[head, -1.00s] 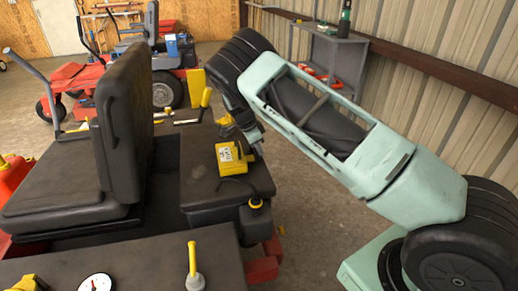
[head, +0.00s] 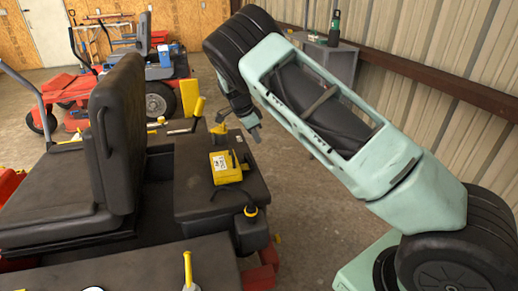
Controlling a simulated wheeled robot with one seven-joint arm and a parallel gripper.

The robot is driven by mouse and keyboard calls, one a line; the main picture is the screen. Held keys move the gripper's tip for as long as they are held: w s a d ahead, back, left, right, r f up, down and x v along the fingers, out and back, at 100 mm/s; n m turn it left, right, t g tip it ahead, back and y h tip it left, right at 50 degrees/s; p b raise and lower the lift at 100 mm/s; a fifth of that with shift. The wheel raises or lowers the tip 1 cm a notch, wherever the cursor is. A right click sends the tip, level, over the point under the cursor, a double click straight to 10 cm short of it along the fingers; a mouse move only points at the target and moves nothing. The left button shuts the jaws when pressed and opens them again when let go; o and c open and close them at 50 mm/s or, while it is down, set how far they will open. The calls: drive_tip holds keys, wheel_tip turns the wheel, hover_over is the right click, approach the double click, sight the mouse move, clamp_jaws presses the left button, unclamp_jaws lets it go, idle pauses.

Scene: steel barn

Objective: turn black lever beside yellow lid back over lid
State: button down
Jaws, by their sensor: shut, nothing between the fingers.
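My gripper (head: 257,138) is small in view, shut and empty, above the deck's far right edge, apart from the lid.
The tall black seat (head: 118,140) stands left of the deck. A yellow-topped lever (head: 188,270) rises in front. A grey cart (head: 325,62) stands by the metal wall, and another mower (head: 150,70) is at the back left. Bare floor lies right of the deck.

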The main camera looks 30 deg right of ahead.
drive_tip(key=shift+v, duration=1)
drive_tip(key=s+a+r+n+y+p, duration=0.1)
drive_tip(key=s+a+r+n+y, duration=0.1)
drive_tip(key=s+a+r+n, duration=0.4)
drive_tip(key=s+a+r+n+y+p, duration=0.15)
drive_tip(key=s+a+n, duration=0.25)
drive_tip(key=s+a, duration=0.55)
drive_tip(key=s+a+r+n+y+p, duration=0.1)
drive_tip(key=s+a+r+n+y, duration=0.1)
drive_tip(key=s+a+r+n, duration=0.45)
drive_tip(key=s+a+n+p, duration=0.1)
drive_tip(key=s+n, duration=0.4)
drive_tip(key=s, duration=0.5)
drive_tip(key=s+a+r+n+p, duration=0.1)
drive_tip(key=s+a+n, duration=0.2)
drive_tip(key=s+n, duration=0.3)
drive_tip(key=s+h, duration=0.1)
drive_tip(key=s, duration=0.4)
drive_tip(key=shift+r+t, duration=0.3)
drive_tip(key=shift+t, duration=0.1)
